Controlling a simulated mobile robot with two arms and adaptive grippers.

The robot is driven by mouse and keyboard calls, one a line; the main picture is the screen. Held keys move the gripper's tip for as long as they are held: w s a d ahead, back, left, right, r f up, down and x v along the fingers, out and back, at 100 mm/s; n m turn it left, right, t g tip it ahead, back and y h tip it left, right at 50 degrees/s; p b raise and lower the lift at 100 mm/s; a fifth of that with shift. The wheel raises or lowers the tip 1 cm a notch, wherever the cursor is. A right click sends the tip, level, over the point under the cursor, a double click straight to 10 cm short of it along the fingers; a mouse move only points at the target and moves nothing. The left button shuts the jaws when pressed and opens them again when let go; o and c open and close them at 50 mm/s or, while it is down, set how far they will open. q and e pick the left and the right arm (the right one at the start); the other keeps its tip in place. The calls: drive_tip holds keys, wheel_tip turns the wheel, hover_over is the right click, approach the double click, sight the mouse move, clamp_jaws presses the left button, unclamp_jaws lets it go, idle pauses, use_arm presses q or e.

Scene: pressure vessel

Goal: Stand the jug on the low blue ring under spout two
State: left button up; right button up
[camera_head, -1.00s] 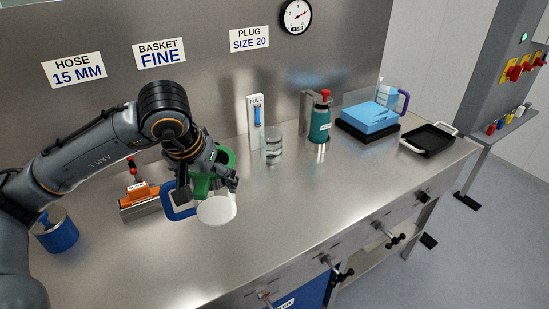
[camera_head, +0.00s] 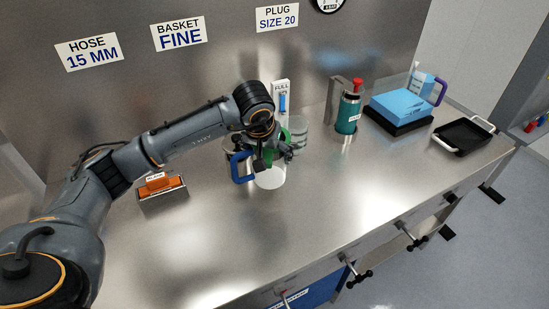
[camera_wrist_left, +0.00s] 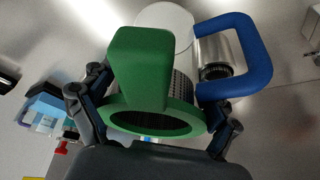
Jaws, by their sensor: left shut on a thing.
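The jug (camera_head: 269,179) has a white body and a blue handle (camera_head: 241,167); the handle shows large in the left wrist view (camera_wrist_left: 262,60). A green rim with dark mesh inside (camera_wrist_left: 190,118) and a green upright grip (camera_wrist_left: 142,70) sit at its mouth. My left gripper (camera_head: 270,153) is shut there, its fingers on both sides of the green rim. I cannot tell whether the jug's bottom touches the bench. I cannot make out a low blue ring or a numbered spout. My right gripper is not in view.
A clear beaker (camera_head: 299,136) and a FULL gauge (camera_head: 281,98) stand close behind. An orange-topped block (camera_head: 160,187) is at left. Taps (camera_head: 354,270) line the front edge. The front bench is clear.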

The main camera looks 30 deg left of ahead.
use_arm(q)
drive_tip(key=shift+w+d+f, duration=0.25)
drive_tip(key=shift+w+f, duration=0.75)
drive_tip(key=shift+f, duration=0.05)
wheel_tip(320, 180, down, 3)
drive_tip(key=shift+w+d+r+p, duration=0.1)
drive_tip(key=shift+w+p, duration=0.05)
drive_tip(key=shift+p, duration=1.05)
drive_tip(key=shift+f, duration=0.4)
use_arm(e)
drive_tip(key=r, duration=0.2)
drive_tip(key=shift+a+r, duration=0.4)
use_arm(q)
drive_tip(key=o, duration=1.1)
drive_tip(key=shift+c, duration=0.2)
drive_tip(key=shift+o, duration=0.4)
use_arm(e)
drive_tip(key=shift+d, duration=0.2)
